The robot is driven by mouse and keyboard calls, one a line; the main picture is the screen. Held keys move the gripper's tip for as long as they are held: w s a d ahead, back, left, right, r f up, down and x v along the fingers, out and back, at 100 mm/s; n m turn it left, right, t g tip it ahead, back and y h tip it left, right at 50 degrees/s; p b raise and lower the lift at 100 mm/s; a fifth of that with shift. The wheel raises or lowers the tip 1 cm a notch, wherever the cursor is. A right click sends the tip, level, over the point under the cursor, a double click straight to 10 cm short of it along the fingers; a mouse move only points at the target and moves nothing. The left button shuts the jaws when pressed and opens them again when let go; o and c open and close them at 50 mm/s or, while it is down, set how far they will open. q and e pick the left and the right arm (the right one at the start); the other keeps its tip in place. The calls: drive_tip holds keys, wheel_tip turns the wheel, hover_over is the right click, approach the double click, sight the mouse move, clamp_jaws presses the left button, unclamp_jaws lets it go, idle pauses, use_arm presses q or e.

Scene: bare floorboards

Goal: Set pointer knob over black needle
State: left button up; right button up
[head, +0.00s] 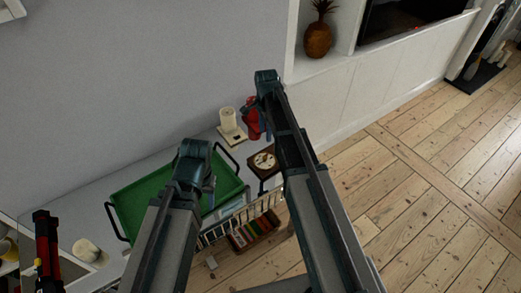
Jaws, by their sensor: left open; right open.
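A round cream dial (264,161) in a dark brown square wooden case (252,155) lies face up near the right end of the grey surface. The black needle and the pointer knob are too small to tell apart on its face. My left gripper (209,192) is open over the green tray, left of the dial and apart from it. My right gripper (265,124) is open, beyond the dial and beside a red object. It is mostly hidden by my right arm, which passes close to the dial's right side.
A green tray (133,195) with black handles lies left of the dial. A cream cylinder (227,118) on a pale base and a red object (249,120) stand behind. A rack (215,236) and a box of colored items (241,239) are below. A cream cylinder (86,249) stands lower left.

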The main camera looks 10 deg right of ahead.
sight(265, 157)
drive_tip(key=shift+f, duration=0.1)
wheel_tip(265, 157, down, 14)
drive_tip(key=b, duration=1.3)
drive_tip(key=shift+b, duration=0.4)
drive_tip(key=shift+r, duration=0.2)
drive_tip(key=shift+c, duration=0.2)
clamp_jaws()
